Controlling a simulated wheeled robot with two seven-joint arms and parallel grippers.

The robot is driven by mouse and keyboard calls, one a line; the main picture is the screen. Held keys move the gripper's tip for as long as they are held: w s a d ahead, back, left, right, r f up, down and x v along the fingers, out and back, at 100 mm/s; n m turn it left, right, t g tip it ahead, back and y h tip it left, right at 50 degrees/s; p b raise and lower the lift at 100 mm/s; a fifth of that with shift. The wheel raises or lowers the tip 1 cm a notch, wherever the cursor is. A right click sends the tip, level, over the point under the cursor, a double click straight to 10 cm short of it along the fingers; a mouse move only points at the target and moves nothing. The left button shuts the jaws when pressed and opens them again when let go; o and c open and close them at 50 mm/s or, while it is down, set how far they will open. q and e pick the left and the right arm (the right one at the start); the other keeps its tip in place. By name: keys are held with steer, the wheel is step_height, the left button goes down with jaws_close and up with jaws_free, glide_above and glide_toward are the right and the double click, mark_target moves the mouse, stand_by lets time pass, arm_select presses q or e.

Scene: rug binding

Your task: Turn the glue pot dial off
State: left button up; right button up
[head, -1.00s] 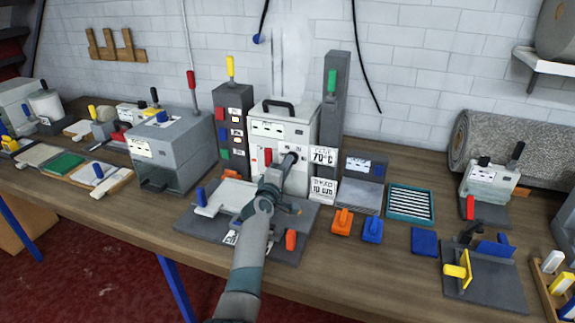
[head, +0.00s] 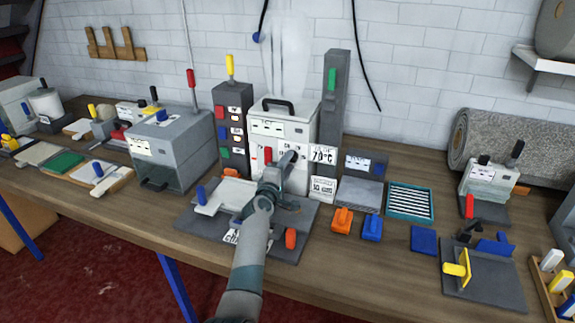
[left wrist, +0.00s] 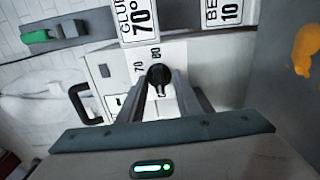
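The glue pot (head: 283,130) is a white box with a black top handle, at the back middle of the bench; its front also shows in the left wrist view (left wrist: 100,72). My left gripper (head: 291,157) reaches the front of the pot and mostly hides the dial in the head view. In the left wrist view its fingers (left wrist: 160,84) lie on both sides of the dial and appear closed on it. My right gripper is out of view.
A grey tower with a green switch (head: 332,80) stands right of the pot, with a 70 °C sign (head: 322,155) in front. A column of coloured switches (head: 231,125) stands left. A red lever (head: 268,154) is close to my gripper. Orange and blue blocks (head: 372,228) lie at front right.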

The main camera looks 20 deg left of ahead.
arm_select(q)
steer(key=s+p, duration=0.8)
steer(key=s, duration=0.9)
steer(key=shift+s+a, duration=0.2)
steer(key=shift+a, duration=0.1)
